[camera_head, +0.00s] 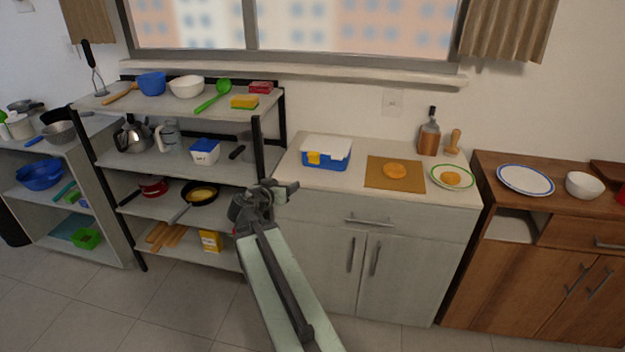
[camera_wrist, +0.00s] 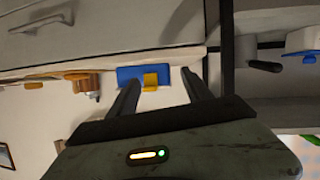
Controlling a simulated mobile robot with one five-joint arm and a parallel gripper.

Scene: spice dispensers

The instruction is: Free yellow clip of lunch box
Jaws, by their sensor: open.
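The lunch box (camera_head: 335,161) is blue with a white lid and sits at the left end of the white counter, below the window. Its yellow clip (camera_head: 313,158) is on the front side, toward the left. In the wrist view, which looks upside down, the blue lunch box (camera_wrist: 130,73) and the yellow clip (camera_wrist: 150,83) appear beyond and between the two dark fingers. My gripper (camera_head: 291,188) is open and empty, in front of the counter's left front corner. It shows in the wrist view (camera_wrist: 161,80) too, with a gap between it and the clip.
A cutting board (camera_head: 379,183) with a round orange-brown food piece lies right of the lunch box. A bottle (camera_head: 429,137) and a green-rimmed plate (camera_head: 437,180) stand further right. A black-posted shelf (camera_head: 262,150) with kitchenware stands close on the left. The counter's front edge lies near my gripper.

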